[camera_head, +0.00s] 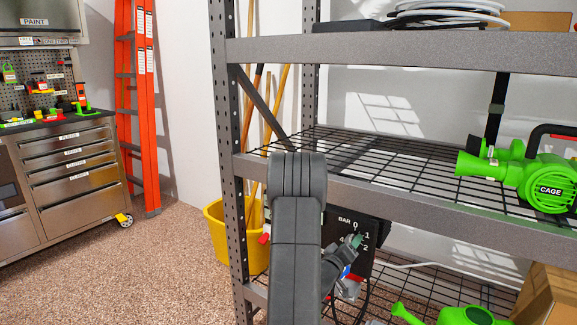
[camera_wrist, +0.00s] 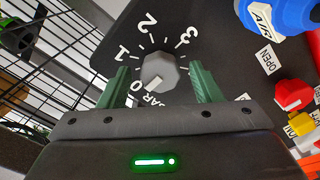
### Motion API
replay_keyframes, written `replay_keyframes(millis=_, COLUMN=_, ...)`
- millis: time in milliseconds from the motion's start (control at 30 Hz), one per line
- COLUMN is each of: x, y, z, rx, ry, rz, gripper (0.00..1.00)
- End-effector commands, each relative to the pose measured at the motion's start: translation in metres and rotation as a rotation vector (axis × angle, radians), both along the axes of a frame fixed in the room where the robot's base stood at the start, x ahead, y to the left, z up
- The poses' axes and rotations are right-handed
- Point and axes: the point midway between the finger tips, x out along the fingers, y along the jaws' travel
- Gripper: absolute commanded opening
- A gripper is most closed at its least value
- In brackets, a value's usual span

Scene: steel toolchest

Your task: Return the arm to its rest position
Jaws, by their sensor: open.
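My arm (camera_head: 297,235) stands upright in front of the shelf in the head view, bent over at the top. My gripper (camera_head: 354,241) is near the black panel (camera_head: 337,219), partly hidden behind the arm. In the wrist view my gripper (camera_wrist: 160,68) is open, its two green fingers on either side of a grey knob (camera_wrist: 165,66). I cannot tell whether they touch it. The knob's white mark faces the lower left, near the word BAR. The digits 1, 2 and 3 are around the knob.
A metal shelf (camera_head: 300,50) with wire decks surrounds the panel. A green blower (camera_head: 540,180) sits on the middle deck, a green watering can (camera_head: 462,316) and a cardboard box (camera_head: 548,297) below. A blue fitting (camera_wrist: 278,14) and red knob (camera_wrist: 293,95) are beside the grey knob. Floor at left is clear.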

Motion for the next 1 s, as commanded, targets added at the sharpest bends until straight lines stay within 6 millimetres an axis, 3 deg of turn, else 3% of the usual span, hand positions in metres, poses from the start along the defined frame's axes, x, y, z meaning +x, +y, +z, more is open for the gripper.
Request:
replay_keyframes(millis=700, x=0.0004, y=0.0005, z=-0.0012, rx=0.492, ry=-0.333, rz=-0.001, gripper=0.59)
replay_keyframes(millis=1000, x=0.0005, y=0.0008, z=-0.0008, rx=0.623, ry=-0.421, rz=0.000, gripper=0.59)
